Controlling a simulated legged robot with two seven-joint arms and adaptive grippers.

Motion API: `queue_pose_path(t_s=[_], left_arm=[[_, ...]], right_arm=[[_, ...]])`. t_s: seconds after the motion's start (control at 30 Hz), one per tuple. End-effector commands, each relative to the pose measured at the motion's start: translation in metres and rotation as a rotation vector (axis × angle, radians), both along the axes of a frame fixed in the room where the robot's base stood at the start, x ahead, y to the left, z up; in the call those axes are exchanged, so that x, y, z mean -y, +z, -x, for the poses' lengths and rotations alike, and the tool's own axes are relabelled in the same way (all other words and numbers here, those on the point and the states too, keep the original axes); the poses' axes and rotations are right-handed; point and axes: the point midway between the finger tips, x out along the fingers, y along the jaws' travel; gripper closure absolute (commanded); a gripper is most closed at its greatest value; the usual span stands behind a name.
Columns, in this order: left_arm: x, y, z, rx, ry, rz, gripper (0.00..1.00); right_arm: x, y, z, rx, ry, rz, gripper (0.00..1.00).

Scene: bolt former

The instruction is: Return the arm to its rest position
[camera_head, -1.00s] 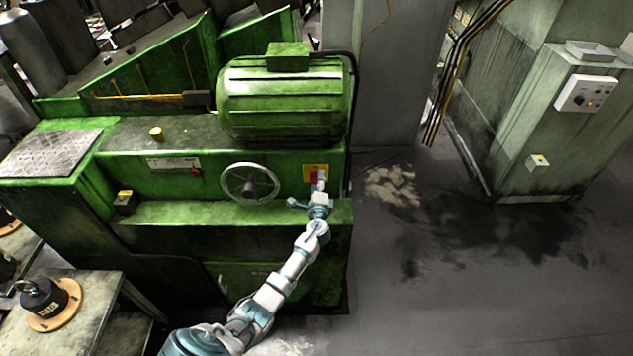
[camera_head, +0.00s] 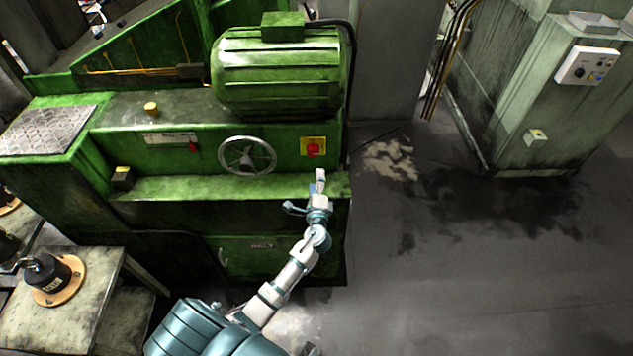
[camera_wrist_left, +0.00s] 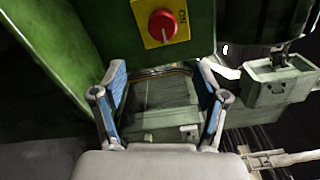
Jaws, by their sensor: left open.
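My left arm reaches in from the bottom of the head view. Its gripper (camera_head: 318,182) is in front of the green machine's front ledge, below and apart from the red switch (camera_head: 313,149) on its yellow plate. In the left wrist view the gripper (camera_wrist_left: 165,88) shows two blue-padded fingers spread apart with nothing between them. The red knob (camera_wrist_left: 163,25) on the yellow plate shows above the fingertips there, clear of them. My right gripper is not in view.
The green machine (camera_head: 200,225) carries a handwheel (camera_head: 247,155) and a large motor (camera_head: 278,75). A grey table (camera_head: 50,325) with a black weight (camera_head: 48,281) stands at lower left. A control cabinet (camera_head: 560,100) stands at right. The stained floor (camera_head: 470,270) between is open.

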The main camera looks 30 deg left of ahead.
Motion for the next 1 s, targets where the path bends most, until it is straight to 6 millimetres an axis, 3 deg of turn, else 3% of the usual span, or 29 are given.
queue_pose_path(t_s=[0.47,0.57,0.67,0.77,0.87,1.0], left_arm=[[0.000,0.000,0.000,-0.001,0.000,0.000,0.27],[0.002,-0.014,0.001,-0.021,-0.008,0.021,0.27],[0.007,-0.056,0.004,-0.080,-0.032,0.091,0.27],[0.016,-0.126,0.018,-0.177,-0.058,0.219,0.27],[0.028,-0.206,0.046,-0.285,-0.066,0.380,0.27],[0.044,-0.309,0.106,-0.424,-0.030,0.615,0.27]], right_arm=[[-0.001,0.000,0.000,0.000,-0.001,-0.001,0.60],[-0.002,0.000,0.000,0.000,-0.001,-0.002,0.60],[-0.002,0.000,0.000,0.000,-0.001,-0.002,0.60],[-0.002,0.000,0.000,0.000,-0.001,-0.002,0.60],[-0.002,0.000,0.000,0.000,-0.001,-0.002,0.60],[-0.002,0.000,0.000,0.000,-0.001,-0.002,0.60]])
